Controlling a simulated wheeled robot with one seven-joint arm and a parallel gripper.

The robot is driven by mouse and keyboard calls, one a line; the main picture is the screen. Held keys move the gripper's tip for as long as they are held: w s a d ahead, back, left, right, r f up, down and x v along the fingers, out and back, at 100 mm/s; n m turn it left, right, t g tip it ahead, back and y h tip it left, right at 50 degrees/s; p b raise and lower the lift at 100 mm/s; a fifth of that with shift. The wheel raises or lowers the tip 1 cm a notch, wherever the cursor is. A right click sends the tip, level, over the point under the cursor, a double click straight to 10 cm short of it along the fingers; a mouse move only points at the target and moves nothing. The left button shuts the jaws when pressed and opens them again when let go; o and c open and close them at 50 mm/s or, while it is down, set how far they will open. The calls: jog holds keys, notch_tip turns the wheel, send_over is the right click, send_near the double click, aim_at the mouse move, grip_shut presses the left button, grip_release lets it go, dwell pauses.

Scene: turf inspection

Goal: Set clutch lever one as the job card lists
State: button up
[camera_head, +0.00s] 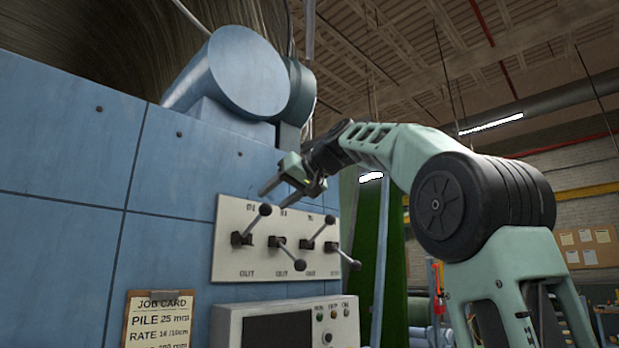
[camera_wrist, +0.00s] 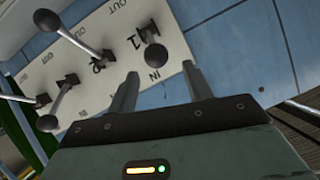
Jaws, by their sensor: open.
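Clutch lever one (camera_head: 265,210) is the leftmost lever on the pale lever panel (camera_head: 226,262); its dark ball knob is tilted up, toward the IN row. In the wrist view its knob (camera_wrist: 156,57) appears by the IN mark, framed between and just beyond the fingertips. My gripper (camera_head: 277,198) is open and empty, its fingers directed at lever one from above right; the fingers also show in the wrist view (camera_wrist: 160,72). The job card (camera_head: 158,318) hangs lower left; it reads PILE 25 mm and RATE, and its lower lines are cut off.
Lever two (camera_head: 299,265) tilts down, lever three (camera_head: 330,219) up, and lever four (camera_head: 354,265) down, all close beside lever one. A display box (camera_head: 232,324) with small buttons sits below the panel. A blue motor housing (camera_head: 247,72) protrudes above.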

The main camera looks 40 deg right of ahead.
jog(key=b+v, duration=0.1)
jog(key=v, duration=1.1)
jog(key=shift+s+a+r, duration=0.1)
jog(key=w+a+f+g+y+b, duration=0.15)
jog(key=w+a+f, duration=0.3)
jog(key=f, duration=0.55)
jog(key=w+a+f+g+y+b, duration=0.15)
jog(key=w+a+f, duration=0.35)
jog(key=f, duration=0.5)
jog(key=s+a+f+n+g+b, duration=0.1)
jog(key=s+a+f+g, duration=0.15)
jog(key=a+f, duration=0.6)
jog(key=s+a+f+n+g+b, duration=0.1)
jog(key=a+f+g+b, duration=0.15)
jog(key=a+f, duration=0.6)
jog(key=s+a+f+n+g+h+b, duration=0.1)
jog(key=s+a+f+n+g, duration=0.15)
jog(key=s+f, duration=0.6)
jog(key=s+a+f+n+g+h+b, duration=0.1)
jog(key=s+a+f, duration=0.3)
jog(key=f, duration=0.9)
jog(key=s+d+f+n+g+h+b, duration=0.1)
jog(key=s+f+n, duration=0.3)
jog(key=s+f, duration=0.9)
jog(key=shift+s+d+f+g+h+b, duration=0.25)
jog(key=shift+s+g+h+b, duration=0.15)
jog(key=shift+s+h, duration=0.55)
jog(key=shift+r, duration=0.1)
